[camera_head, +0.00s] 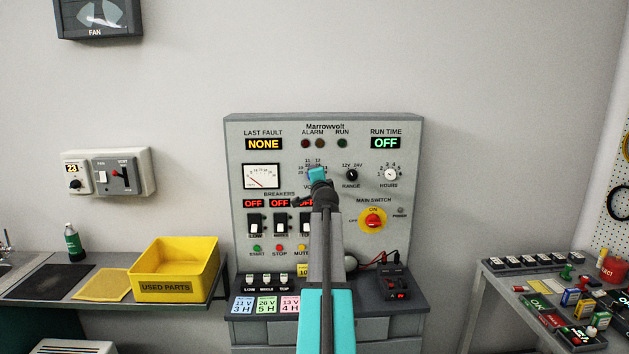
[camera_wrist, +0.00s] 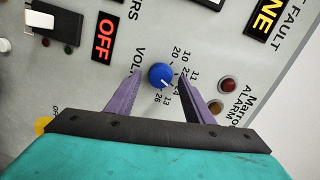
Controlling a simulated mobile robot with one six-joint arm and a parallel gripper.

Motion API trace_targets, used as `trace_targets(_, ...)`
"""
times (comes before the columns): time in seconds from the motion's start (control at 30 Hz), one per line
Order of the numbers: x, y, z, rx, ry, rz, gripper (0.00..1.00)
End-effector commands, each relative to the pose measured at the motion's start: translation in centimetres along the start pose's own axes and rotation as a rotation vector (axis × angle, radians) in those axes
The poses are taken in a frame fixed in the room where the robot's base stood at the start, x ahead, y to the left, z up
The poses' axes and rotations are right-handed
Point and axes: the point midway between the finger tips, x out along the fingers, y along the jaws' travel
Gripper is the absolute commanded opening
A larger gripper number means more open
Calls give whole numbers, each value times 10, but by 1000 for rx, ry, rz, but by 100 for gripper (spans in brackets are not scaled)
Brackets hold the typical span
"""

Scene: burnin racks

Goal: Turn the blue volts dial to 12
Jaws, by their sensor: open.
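The blue volts dial (camera_wrist: 160,76) shows in the wrist view, on the grey Marrowvolt panel (camera_head: 400,220). Its white pointer mark slants to the lower right in that view, toward the numerals near 13; the exact number is unclear because some numerals are small or partly covered. My gripper (camera_wrist: 160,75) is open, with one purple finger on each side of the dial and a visible gap to each. In the head view, my gripper and arm cover the dial and part of its numbers.
The range knob (camera_head: 351,175) and the hours knob (camera_head: 390,173) are right of the dial. Breaker switches (camera_head: 254,225) sit below left, and a red main switch (camera_head: 373,220) below right. A yellow used-parts bin (camera_head: 175,288) stands on the left bench.

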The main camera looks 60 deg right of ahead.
Motion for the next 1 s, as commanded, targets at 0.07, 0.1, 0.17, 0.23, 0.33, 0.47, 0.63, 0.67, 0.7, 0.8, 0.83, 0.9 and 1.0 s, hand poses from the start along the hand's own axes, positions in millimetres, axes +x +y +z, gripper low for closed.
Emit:
trace_targets(0.07,-8,1,0,0,1,-1,47)
trace_targets(0.1,-11,1,0,0,1,-1,47)
trace_targets(0.17,-17,1,0,0,1,-2,47)
trace_targets(0.23,-24,2,0,0,1,-1,47)
trace_targets(0.33,-34,2,0,1,1,0,47)
trace_targets(0.47,-48,2,1,0,1,0,47)
trace_targets(0.63,-66,2,1,-1,1,0,47)
trace_targets(0.67,-69,3,1,-1,0,1,47)
trace_targets(0.7,-73,3,1,-1,0,1,47)
trace_targets(0.8,-84,2,1,-1,0,0,47)
trace_targets(0.83,-87,2,1,-1,0,0,47)
trace_targets(0.9,-94,2,2,0,0,0,47)
trace_targets(1.0,-105,3,2,0,-1,1,47)
